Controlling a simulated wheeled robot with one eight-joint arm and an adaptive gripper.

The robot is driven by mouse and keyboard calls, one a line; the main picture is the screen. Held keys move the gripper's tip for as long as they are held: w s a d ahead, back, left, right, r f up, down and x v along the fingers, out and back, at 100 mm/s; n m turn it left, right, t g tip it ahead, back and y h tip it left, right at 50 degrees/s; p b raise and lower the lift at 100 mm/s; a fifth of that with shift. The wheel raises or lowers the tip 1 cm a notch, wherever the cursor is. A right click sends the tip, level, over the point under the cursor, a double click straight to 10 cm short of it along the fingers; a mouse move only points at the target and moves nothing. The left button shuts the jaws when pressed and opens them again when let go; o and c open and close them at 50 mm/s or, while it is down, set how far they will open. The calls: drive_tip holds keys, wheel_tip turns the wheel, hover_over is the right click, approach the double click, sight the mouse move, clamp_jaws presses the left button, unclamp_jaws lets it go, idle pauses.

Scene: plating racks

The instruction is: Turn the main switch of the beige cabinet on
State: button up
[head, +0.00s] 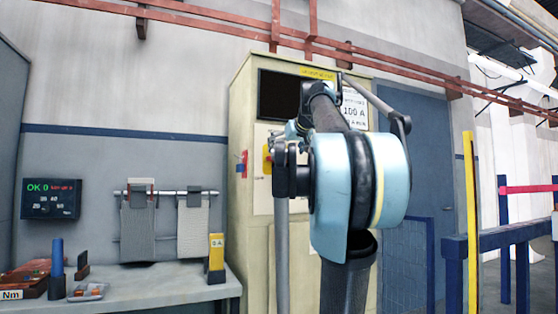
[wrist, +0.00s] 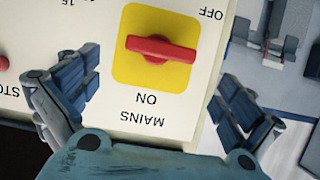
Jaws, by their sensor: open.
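The beige cabinet (head: 240,110) stands against the wall, partly hidden behind my arm. Its main switch is a red handle (wrist: 160,48) on a yellow plate (wrist: 124,72); an edge of the yellow plate also shows in the head view (head: 267,158). In the wrist view the lettering is upside down, with ON and MAINS below the plate and OFF at its upper right. The handle lies nearly level across the picture. My gripper (wrist: 150,105) is open, its fingers apart on either side of the switch, and they do not appear to touch the handle.
A red stop button (wrist: 3,63) is at the left of the panel in the wrist view. A workbench (head: 180,293) with tools and a yellow device (head: 216,255) stands left of the cabinet. A blue door (head: 420,150) and a yellow post (head: 470,220) are to the right.

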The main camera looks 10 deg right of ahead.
sight(279, 156)
drive_tip(key=x, duration=0.6)
drive_tip(key=shift+w, duration=0.2)
drive_tip(key=shift+c, duration=0.2)
drive_tip(key=c, duration=0.9)
